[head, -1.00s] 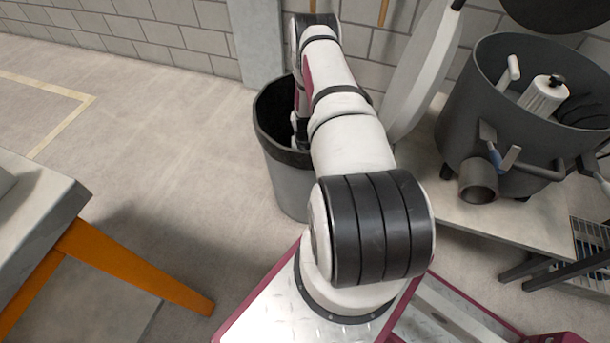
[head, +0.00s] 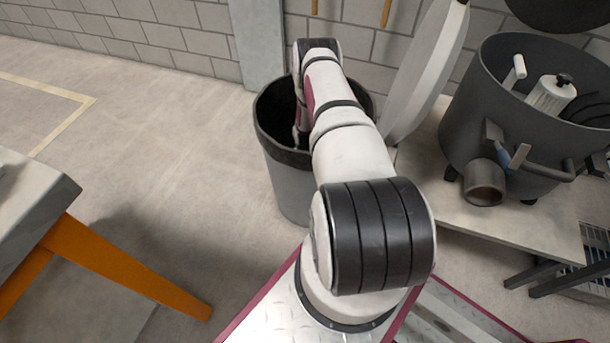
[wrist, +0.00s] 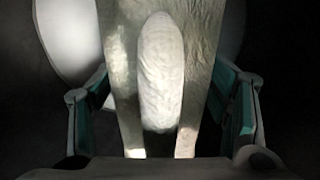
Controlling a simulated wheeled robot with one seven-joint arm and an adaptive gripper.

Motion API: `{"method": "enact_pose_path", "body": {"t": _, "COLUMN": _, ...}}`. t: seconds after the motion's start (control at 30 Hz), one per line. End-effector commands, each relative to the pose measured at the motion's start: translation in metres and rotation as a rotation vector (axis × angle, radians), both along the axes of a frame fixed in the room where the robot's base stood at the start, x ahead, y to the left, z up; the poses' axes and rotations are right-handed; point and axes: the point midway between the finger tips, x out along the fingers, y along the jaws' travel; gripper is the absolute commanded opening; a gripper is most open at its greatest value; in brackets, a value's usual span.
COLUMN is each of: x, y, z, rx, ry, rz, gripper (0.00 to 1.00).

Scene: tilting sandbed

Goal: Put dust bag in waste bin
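The waste bin (head: 292,190) is a grey round bin with a dark rim, standing on the floor behind my base in the head view. My arm reaches over it and down into its mouth. My gripper is hidden inside the bin there. In the wrist view, my gripper (wrist: 162,108) has its two teal-padded fingers on either side of the dust bag (wrist: 161,80). The bag is pale and wrinkled, with grey-green sides that reach the pads, so it appears held. The bag does not show in the head view.
A dark grey pot (head: 460,125) with fittings stands on a bench (head: 520,232) to the right. A round pale lid (head: 420,75) leans up beside the bin. A table (head: 35,215) with orange legs is at the left. The floor between is clear.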

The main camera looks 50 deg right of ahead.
Motion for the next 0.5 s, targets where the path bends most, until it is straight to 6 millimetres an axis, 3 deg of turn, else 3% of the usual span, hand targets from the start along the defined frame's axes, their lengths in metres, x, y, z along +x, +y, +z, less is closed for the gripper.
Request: {"method": "enact_pose_path", "body": {"t": 0.5, "x": 0.0005, "y": -0.0005, "z": 0.0070, "rx": -0.001, "ry": -0.001, "rz": 0.000, "gripper": 0.86}}
